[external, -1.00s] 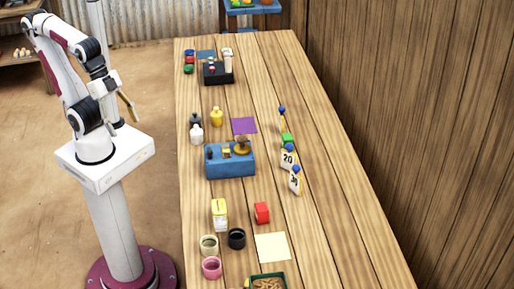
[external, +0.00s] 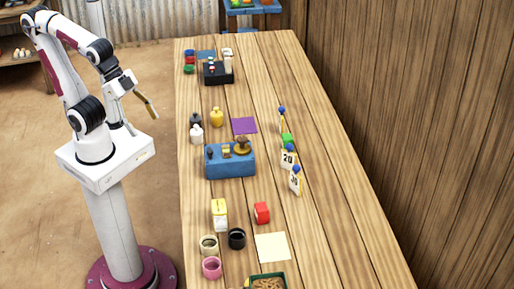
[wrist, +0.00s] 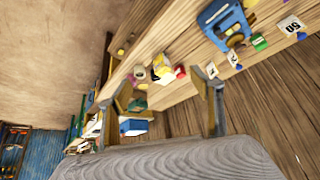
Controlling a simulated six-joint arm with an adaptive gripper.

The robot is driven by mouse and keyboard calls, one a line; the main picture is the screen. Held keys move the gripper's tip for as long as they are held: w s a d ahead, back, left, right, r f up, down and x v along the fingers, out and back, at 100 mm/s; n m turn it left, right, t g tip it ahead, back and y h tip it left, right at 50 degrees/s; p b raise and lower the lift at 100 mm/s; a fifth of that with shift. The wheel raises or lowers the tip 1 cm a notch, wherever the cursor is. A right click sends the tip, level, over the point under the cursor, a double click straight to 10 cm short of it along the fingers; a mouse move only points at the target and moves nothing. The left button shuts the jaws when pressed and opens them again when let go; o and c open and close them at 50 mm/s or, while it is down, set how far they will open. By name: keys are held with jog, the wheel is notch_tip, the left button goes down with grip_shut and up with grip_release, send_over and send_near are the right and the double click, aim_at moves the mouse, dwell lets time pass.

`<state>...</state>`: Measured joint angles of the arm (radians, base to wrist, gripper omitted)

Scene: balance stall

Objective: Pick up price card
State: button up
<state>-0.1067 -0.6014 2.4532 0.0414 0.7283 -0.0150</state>
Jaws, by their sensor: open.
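Several small white price cards with blue knobs stand on the right part of the table. One marked 20 (external: 288,159) is in the middle, one with a number I cannot read surely (external: 295,181) is nearer, and another (external: 281,123) is edge-on farther back. The wrist view shows a card marked 50 (wrist: 290,24) at top right and smaller cards (wrist: 233,59) lower down. My gripper (external: 143,121) is open and empty, left of the table and away from the cards. Its spread fingers also show in the wrist view (wrist: 167,88).
A blue balance base (external: 231,168) stands mid-table. A green block (external: 287,138) sits among the cards. The wooden wall (external: 400,100) bounds the right side.

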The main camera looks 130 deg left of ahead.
jog(key=w+a+f+n+t+y, duration=0.1)
jog(key=w+a+f+y, duration=0.1)
jog(key=w+a, duration=0.55)
jog(key=w+a+f+n+y, duration=0.15)
jog(key=w+a, duration=0.25)
jog(key=a, duration=0.7)
jog(key=w+a+f+n+t+y, duration=0.1)
jog(key=w+a+f+n, duration=0.1)
jog(key=w+a, duration=0.6)
jog(key=n+t+y, duration=0.2)
jog(key=n+y, duration=0.1)
jog(key=y, duration=0.1)
send_near(280, 116)
jog(key=w+a, duration=0.2)
jog(key=shift+w+f, duration=0.15)
jog(key=shift+w, duration=0.1)
jog(key=shift+w+a+f+g, duration=0.3)
jog(key=shift+w+a+f, duration=0.25)
jog(key=shift+w+a, duration=0.25)
jog(key=shift+w, duration=0.15)
